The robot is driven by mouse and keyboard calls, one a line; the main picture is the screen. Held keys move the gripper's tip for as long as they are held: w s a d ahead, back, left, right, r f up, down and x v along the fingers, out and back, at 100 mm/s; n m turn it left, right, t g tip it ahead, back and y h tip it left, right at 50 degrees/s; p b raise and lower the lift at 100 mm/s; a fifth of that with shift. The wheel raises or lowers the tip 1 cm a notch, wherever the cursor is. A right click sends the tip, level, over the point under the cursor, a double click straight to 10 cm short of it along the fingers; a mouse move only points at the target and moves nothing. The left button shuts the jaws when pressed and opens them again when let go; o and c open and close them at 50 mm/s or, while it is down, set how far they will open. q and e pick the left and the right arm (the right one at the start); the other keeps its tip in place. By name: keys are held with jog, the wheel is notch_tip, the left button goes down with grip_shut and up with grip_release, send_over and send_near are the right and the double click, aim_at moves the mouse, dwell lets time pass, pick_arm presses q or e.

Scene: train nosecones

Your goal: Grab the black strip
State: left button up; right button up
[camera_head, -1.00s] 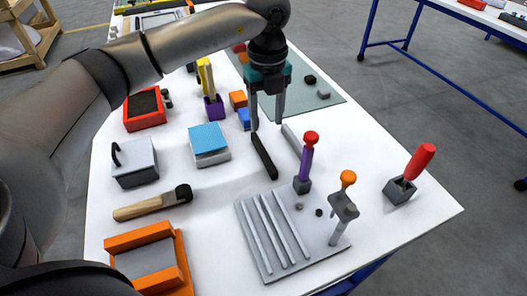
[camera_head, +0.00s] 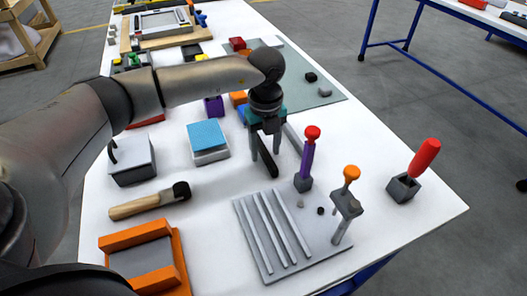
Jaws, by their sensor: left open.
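The black strip (camera_head: 268,165) lies on the white table near the middle of the camera_head view. My left gripper (camera_head: 265,156) points down over it, with its fingers apart. One finger shows on the strip's left side and the other on its right near the strip's far end; I cannot tell whether either touches it. Part of the strip is hidden by the gripper. My right gripper is not in view.
A grey strip (camera_head: 293,138) lies close to the right. A grey ribbed plate (camera_head: 300,258) is in front, with a purple red-topped tool (camera_head: 308,157) by it. A blue-topped block (camera_head: 207,136) stands left, and a wooden-handled brush (camera_head: 148,202) lies front left.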

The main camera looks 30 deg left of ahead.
pick_arm(q)
jog(key=shift+c, duration=0.2)
grip_shut()
jog(key=shift+r, duration=0.15)
dwell(0.4)
